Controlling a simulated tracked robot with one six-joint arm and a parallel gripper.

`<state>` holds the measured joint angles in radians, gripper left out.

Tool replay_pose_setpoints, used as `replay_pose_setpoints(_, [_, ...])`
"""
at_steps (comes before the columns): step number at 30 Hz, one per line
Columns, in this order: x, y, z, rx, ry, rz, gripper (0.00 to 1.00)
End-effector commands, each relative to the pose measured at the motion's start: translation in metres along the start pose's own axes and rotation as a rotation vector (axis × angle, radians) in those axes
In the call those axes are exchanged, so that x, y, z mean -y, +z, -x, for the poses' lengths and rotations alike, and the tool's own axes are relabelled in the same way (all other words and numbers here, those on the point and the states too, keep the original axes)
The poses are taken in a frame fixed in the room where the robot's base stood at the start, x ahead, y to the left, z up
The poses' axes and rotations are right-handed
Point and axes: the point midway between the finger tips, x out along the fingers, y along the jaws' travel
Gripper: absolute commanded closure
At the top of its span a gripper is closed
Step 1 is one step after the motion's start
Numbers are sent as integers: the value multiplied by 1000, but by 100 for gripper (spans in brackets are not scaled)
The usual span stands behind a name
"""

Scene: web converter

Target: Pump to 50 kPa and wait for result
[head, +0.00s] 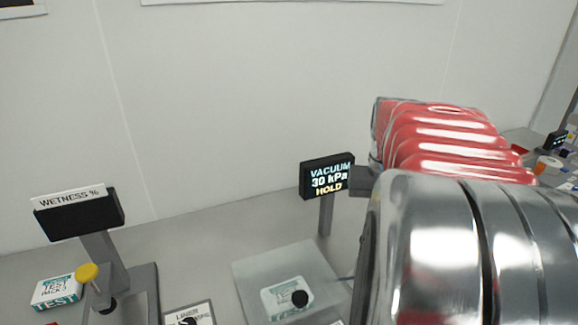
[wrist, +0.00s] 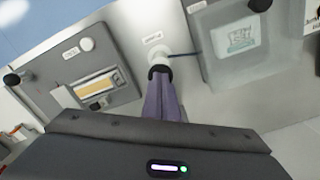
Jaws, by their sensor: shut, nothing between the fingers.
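The vacuum display (head: 327,177) in the head view reads "VACUUM 30 kPa HOLD". The clear vacuum chamber (head: 256,268) holds a white and teal test pack with a black round knob showing over it. My arm hides the gripper and pump in the head view.
A dark, blank screen labelled "WETNESS %" (head: 80,213) stands at the left, near a yellow knob (head: 87,272) and another test pack (head: 56,291). In the wrist view a grey device (wrist: 75,75) lies left of the pump.

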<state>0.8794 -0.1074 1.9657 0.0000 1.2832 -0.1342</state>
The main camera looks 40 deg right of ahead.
Motion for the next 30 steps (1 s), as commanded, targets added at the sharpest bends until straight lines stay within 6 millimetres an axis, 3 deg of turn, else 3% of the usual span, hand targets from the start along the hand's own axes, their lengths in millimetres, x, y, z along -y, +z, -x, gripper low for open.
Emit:
replay_pose_setpoints(12, [0,0,25,-1,0,0,100])
replay_pose_setpoints(30, [0,0,26,0,0,0,100])
